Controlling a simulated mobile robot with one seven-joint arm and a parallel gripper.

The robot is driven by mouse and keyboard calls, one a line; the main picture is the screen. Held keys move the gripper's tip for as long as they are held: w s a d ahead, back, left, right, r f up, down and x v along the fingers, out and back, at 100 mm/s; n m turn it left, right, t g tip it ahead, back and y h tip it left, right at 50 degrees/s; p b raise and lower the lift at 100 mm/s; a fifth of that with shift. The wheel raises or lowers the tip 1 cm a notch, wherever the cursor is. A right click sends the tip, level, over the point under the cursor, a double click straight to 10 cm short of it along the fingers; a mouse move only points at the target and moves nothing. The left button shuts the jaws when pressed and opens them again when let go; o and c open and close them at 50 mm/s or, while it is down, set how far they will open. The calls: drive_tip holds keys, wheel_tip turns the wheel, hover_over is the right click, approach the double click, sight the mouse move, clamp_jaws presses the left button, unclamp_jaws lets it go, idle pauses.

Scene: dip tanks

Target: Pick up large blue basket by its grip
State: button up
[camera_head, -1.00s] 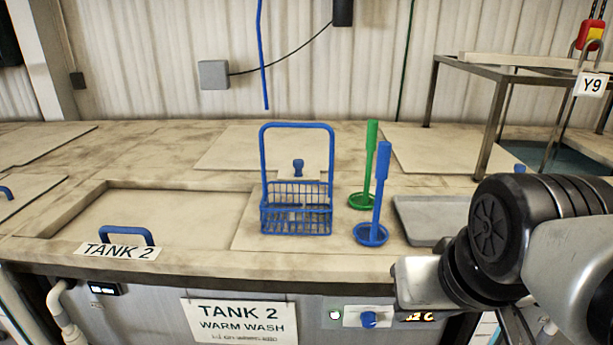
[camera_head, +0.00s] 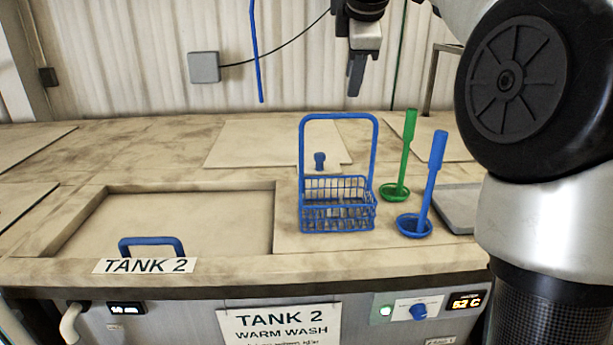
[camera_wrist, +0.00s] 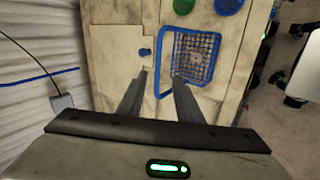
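The large blue basket (camera_head: 337,218) is a wire basket with a tall arched handle. It stands upright on the worktop, right of the tank 2 lid. Its grip (camera_head: 339,116) is the level top bar of the handle. My gripper (camera_head: 355,92) hangs fingers down above the handle and apart from it. The wrist view shows the basket (camera_wrist: 199,57) from above, beyond my fingertips (camera_wrist: 159,73). The two fingers are spread with nothing between them that they hold. Small pieces lie in the basket, too small to make out.
A green dipper (camera_head: 406,150) and a blue dipper (camera_head: 428,190) stand upright right of the basket. A grey tray (camera_head: 459,207) lies farther right, partly behind my arm. A small blue knob (camera_head: 319,160) stands behind the basket. The tank 2 lid (camera_head: 160,222) has a low blue handle.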

drive_tip(key=w+f+n, duration=0.1)
drive_tip(key=w+f, duration=1)
drive_tip(key=f, duration=0.3)
drive_tip(key=shift+f+y, duration=0.3)
drive_tip(key=shift+s+a, duration=0.1)
clamp_jaws()
idle(1.0)
drive_tip(key=shift+r, duration=0.1)
